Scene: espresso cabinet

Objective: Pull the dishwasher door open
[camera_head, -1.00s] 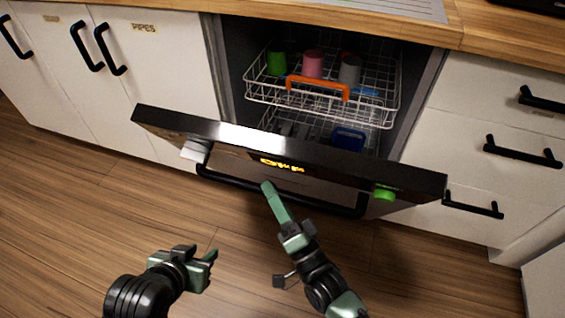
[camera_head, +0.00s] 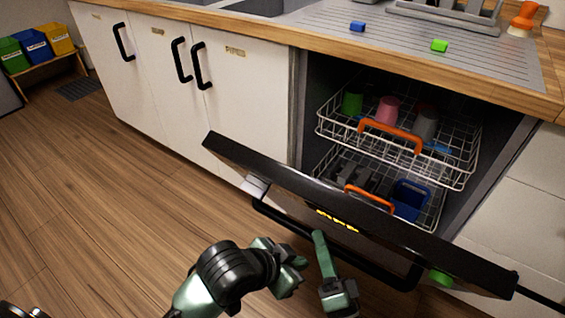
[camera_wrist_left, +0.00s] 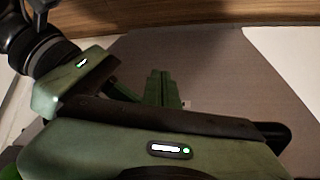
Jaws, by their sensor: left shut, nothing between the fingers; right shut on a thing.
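The dishwasher door (camera_head: 345,198) is partly open and tilted outward, with its upper edge towards me. A dark bar handle (camera_head: 385,272) runs across its front. My right gripper (camera_head: 319,243) is at this handle and shut on it; the exact contact is partly hidden. My left gripper (camera_head: 301,267) is shut and empty, just left of the right gripper and in front of the door. The left wrist view shows green gripper parts close up, with two narrow green fingers (camera_wrist_left: 163,88) together. Inside the dishwasher are an upper rack (camera_head: 455,172) and a lower rack (camera_head: 433,217).
Green, pink and grey cups stand in the upper rack. White cabinets (camera_head: 245,110) stand left of the dishwasher. The wooden floor (camera_head: 110,210) at left is clear.

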